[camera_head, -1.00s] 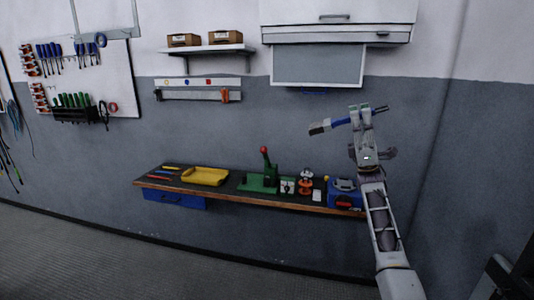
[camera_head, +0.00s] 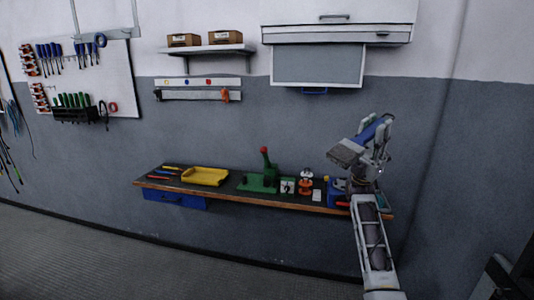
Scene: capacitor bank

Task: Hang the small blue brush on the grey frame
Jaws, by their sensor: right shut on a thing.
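The small blue brush is in my right gripper (camera_head: 381,124), in front of the wall at the right. Its blue handle (camera_head: 368,132) lies between the fingers, and its broad grey head (camera_head: 346,153) points down and left. My right gripper is shut on the handle, clear of the bench below. An open grey frame (camera_head: 106,33) shows at the top left, cut by the picture's edge, with a blue ring near its lower bar. I cannot tell for sure that this is the task's frame. It is far left of the brush. My left gripper is out of view.
A workbench (camera_head: 225,190) holds a yellow tray (camera_head: 205,176), a green press (camera_head: 262,180) and other items. A white cabinet (camera_head: 337,20) with a hanging grey panel (camera_head: 318,66) is above. A tool board (camera_head: 118,75) is at left.

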